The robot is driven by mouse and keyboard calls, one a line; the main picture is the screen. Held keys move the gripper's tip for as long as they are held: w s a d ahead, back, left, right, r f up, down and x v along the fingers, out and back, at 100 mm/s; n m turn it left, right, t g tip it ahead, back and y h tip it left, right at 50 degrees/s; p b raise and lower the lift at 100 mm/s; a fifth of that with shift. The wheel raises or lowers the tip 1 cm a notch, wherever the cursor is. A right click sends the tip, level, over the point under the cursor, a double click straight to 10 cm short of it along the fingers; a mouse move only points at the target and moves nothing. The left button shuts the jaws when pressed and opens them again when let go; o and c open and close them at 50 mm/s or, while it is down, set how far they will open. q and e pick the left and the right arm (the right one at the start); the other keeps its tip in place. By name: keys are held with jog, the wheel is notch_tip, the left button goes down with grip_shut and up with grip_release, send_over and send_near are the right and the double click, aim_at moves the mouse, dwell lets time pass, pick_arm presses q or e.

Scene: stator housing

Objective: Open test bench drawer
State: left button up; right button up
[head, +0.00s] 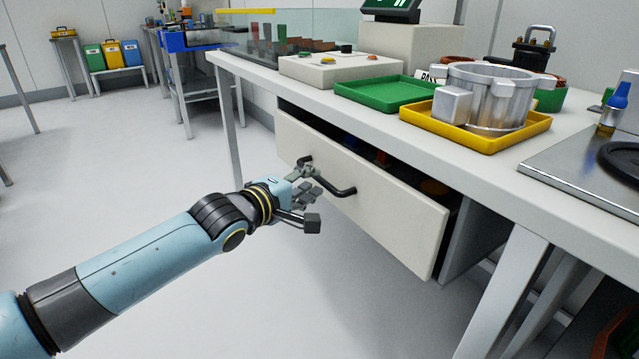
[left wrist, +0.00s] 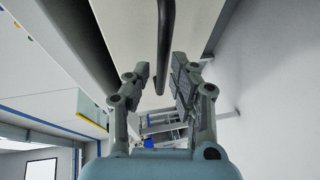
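The test bench drawer (head: 370,195) is partly open, its white front standing out from under the bench top. Its dark bar handle (head: 342,190) runs along the front. In the left wrist view the handle (left wrist: 165,40) appears just beyond and between the fingertips. My left gripper (head: 307,196) is at the left part of the handle with its fingers spread. The left wrist view shows the two fingers (left wrist: 161,78) apart, with a gap on both sides of the handle; whether either touches it is unclear. My right gripper is out of view.
The white bench top (head: 455,160) carries a green tray (head: 385,92), a yellow tray (head: 520,133) with a metal stator housing (head: 492,95), and a button box (head: 335,68). Small coloured items show inside the drawer. A bench leg (head: 500,290) stands right of the drawer. The floor in front is clear.

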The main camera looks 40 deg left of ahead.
aim_at(317, 180)
pick_arm(q)
jog(key=w+b, duration=0.1)
jog(key=w, duration=0.1)
jog(key=w+f, duration=0.1)
jog(key=w, duration=0.1)
jog(key=shift+b, duration=0.4)
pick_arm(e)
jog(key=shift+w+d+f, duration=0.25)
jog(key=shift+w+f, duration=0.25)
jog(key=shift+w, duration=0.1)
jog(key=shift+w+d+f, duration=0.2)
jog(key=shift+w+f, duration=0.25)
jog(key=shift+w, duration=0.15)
pick_arm(q)
grip_shut()
